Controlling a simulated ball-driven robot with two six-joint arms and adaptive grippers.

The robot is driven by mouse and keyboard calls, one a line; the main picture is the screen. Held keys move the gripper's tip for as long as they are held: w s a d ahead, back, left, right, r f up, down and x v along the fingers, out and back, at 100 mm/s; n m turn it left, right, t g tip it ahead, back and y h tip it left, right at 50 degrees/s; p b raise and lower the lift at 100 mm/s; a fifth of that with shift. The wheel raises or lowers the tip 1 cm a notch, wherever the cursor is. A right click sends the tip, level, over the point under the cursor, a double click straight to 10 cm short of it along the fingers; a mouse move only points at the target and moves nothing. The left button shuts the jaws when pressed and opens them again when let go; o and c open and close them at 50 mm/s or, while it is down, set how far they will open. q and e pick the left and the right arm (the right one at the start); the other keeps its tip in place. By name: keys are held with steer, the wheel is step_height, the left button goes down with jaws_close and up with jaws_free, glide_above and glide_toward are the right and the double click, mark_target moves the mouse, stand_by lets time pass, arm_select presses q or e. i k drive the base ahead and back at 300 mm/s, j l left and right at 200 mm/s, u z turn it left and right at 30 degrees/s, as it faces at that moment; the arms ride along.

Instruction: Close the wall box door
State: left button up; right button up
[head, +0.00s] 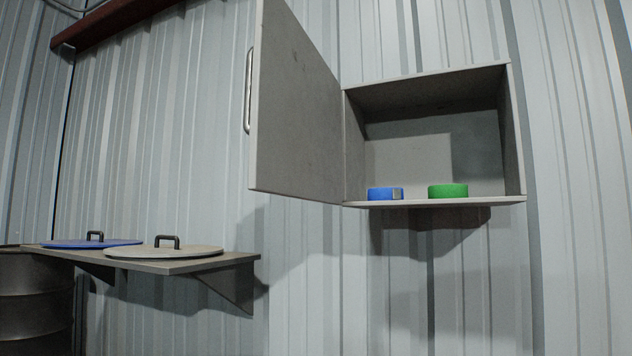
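The grey wall box (420,153) hangs on the corrugated wall, right of the middle in the head view. Its door (295,115) is hinged on the box's left side and stands wide open, swung out toward me. A long metal handle (248,90) runs upright along the door's free left edge. Inside the box, a blue roll (381,194) and a green roll (447,191) lie on the box floor, apart from each other. Neither of my grippers shows in this view.
A wall shelf (190,264) at the lower left carries a blue lid (75,243) and a grey lid (140,252), each with a dark handle. A dark drum (35,300) stands at the far left. The space in front of the box looks clear.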

mark_target(291, 120)
steer(key=j+z, duration=0.15)
steer(key=z, duration=0.3)
steer(key=i+j+z, duration=0.1)
steer(key=z, duration=0.35)
steer(key=j+z, duration=0.3)
steer(key=j, duration=0.55)
steer(key=k+j+z, duration=0.1)
steer(key=j+z, duration=0.15)
steer(key=j, duration=0.55)
steer(key=k+j, duration=0.1)
steer(key=j, duration=0.35)
steer(key=k+j, duration=0.1)
steer(key=j, duration=0.3)
steer(key=k+j+z, duration=0.1)
steer(key=j, duration=0.35)
steer(key=k+j, duration=0.15)
steer(key=j, duration=0.25)
